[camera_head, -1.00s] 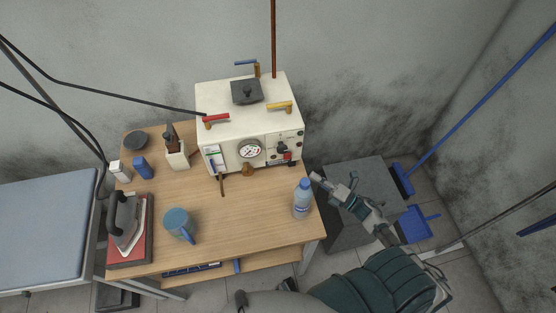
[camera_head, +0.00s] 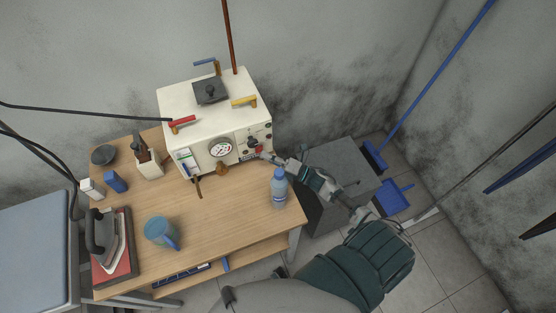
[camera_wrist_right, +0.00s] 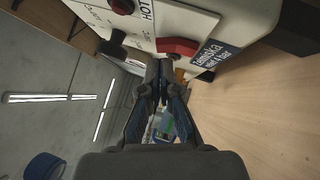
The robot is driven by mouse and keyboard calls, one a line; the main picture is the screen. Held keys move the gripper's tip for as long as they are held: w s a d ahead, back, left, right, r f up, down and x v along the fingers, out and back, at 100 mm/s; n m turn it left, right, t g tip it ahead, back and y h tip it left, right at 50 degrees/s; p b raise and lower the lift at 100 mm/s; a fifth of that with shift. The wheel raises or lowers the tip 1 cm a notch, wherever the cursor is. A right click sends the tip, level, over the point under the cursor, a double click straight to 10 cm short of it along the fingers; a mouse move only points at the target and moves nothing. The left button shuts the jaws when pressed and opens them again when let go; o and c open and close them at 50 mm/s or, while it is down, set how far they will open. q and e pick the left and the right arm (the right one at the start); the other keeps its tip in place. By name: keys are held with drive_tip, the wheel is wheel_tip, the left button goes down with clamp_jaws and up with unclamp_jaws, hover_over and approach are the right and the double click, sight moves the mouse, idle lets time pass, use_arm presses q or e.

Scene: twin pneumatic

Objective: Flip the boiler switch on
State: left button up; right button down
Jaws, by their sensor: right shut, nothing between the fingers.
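The boiler (camera_head: 205,120) is a white box with a round gauge (camera_head: 221,149) on its front, at the back of the wooden table. A red switch (camera_head: 259,149) sits low at the right of its front panel. The switch (camera_wrist_right: 178,47) also shows large in the right wrist view, beside a blue label. My right gripper (camera_head: 266,155) is shut and empty, its tips just in front of the switch. In the wrist view its fingertips (camera_wrist_right: 160,72) are very close to the switch; I cannot tell whether they touch. My left gripper is not in view.
A water bottle (camera_head: 279,187) stands at the table's right edge, close to my right arm. A blue mug (camera_head: 161,232), an iron (camera_head: 106,238) and small boxes stand on the left. A black knob (camera_wrist_right: 113,44) protrudes near the switch. The middle of the table (camera_head: 215,215) is clear.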

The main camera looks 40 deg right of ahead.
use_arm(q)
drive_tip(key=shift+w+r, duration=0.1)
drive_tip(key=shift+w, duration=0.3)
use_arm(e)
drive_tip(key=shift+w+a+r, duration=0.1)
drive_tip(key=shift+w+a, duration=0.25)
drive_tip(key=shift+w, duration=0.2)
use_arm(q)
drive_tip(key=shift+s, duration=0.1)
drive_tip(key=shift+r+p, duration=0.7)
use_arm(e)
drive_tip(key=shift+w+r+m, duration=0.2)
drive_tip(key=shift+m, duration=0.2)
drive_tip(key=shift+d, duration=0.1)
